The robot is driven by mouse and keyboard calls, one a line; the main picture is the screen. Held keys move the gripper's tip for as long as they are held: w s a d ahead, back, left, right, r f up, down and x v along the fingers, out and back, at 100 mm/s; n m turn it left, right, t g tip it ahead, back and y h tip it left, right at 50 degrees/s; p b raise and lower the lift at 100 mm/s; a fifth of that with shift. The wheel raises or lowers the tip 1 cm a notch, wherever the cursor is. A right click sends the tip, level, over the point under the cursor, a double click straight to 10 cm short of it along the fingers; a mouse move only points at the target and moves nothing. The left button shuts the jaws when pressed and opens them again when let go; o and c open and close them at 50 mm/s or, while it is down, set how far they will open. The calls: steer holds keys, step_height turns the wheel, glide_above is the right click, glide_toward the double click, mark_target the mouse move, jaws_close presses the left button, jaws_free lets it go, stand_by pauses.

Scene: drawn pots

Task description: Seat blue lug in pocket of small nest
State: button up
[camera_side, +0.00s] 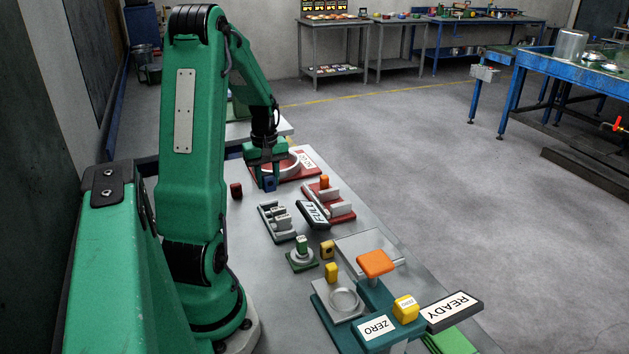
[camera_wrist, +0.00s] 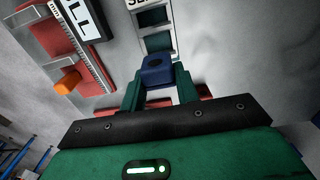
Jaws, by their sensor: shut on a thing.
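A blue lug (camera_side: 269,184) with a dark round hole is held between the green fingers of my gripper (camera_side: 266,173), which is shut on it. In the wrist view the blue lug (camera_wrist: 156,69) sits at the tips of my gripper (camera_wrist: 158,84). A small grey nest with slots (camera_side: 277,222) stands on the table, nearer the side camera than the lug. In the wrist view, what looks like the same nest (camera_wrist: 174,27) shows dark green pockets just beyond the lug. The lug is apart from it in the side view; its exact height is unclear.
A red fixture with a white ring (camera_side: 310,164) lies behind my gripper. A dark red block (camera_side: 236,190) stands to the left. A red fixture with an orange knob (camera_side: 342,209) and a FULL sign (camera_side: 313,215) stand close right of the nest. A green-based post (camera_side: 302,256) stands in front.

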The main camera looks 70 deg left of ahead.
mark_target(269, 188)
steer(key=shift+f, duration=1.8)
steer(key=shift+f, duration=0.95)
stand_by(0.6)
steer(key=o, duration=1.2)
steer(key=shift+c, duration=0.2)
steer(key=shift+r, duration=0.15)
steer(key=shift+r, duration=3.75)
steer(key=shift+d, duration=0.1)
